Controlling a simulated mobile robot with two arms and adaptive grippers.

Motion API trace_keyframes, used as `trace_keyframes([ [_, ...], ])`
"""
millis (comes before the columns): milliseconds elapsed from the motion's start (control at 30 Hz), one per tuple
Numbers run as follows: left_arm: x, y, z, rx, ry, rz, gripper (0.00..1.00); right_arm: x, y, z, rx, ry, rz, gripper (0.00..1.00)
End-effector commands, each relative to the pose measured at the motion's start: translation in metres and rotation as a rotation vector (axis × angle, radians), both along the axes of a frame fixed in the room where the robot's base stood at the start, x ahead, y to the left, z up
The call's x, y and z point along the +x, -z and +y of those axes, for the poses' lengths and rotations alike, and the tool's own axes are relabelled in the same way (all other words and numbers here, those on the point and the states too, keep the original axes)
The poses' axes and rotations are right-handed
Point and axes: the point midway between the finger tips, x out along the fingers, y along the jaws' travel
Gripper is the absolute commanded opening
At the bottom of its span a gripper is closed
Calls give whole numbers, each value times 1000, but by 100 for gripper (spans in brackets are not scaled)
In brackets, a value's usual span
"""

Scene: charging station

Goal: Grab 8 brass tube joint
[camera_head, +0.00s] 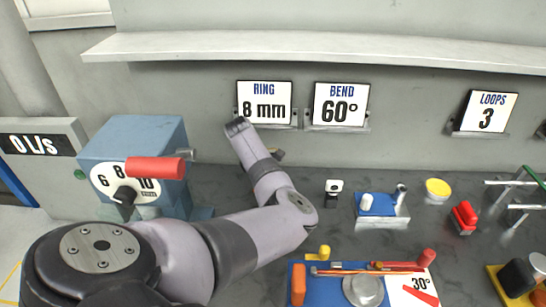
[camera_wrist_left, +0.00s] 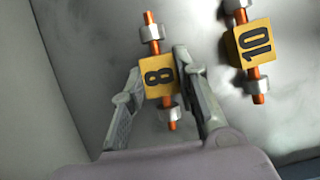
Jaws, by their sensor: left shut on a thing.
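The 8 joint (camera_wrist_left: 160,78) is a yellow block marked "8" with a copper-coloured tube and silver nuts at both ends. In the left wrist view my left gripper (camera_wrist_left: 159,65) has one finger on each side of this block and is shut on it. A second yellow block, the 10 joint (camera_wrist_left: 255,43), lies to the right, outside the fingers. In the head view my left arm reaches toward the wall and hides the fingers and the 8 joint. My right gripper is not in view.
A blue machine (camera_head: 140,140) with a red handle (camera_head: 155,168) stands left of my arm. Signs reading "8 mm" (camera_head: 264,103) and "60°" (camera_head: 341,105) stand at the wall under a shelf (camera_head: 300,47). A blue bending fixture (camera_head: 325,290) lies in front, with small tools to the right.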

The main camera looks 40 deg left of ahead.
Motion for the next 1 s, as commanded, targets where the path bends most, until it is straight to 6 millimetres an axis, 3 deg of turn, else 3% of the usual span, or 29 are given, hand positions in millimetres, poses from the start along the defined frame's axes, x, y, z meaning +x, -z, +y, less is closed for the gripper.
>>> trace_keyframes([
  [267,0,0,0,1,0,-1,0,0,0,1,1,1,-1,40],
  [567,1,-5,0,1,-1,-1,0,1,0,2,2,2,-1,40],
  [1000,1,-83,1,2,0,-3,0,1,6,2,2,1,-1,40],
])
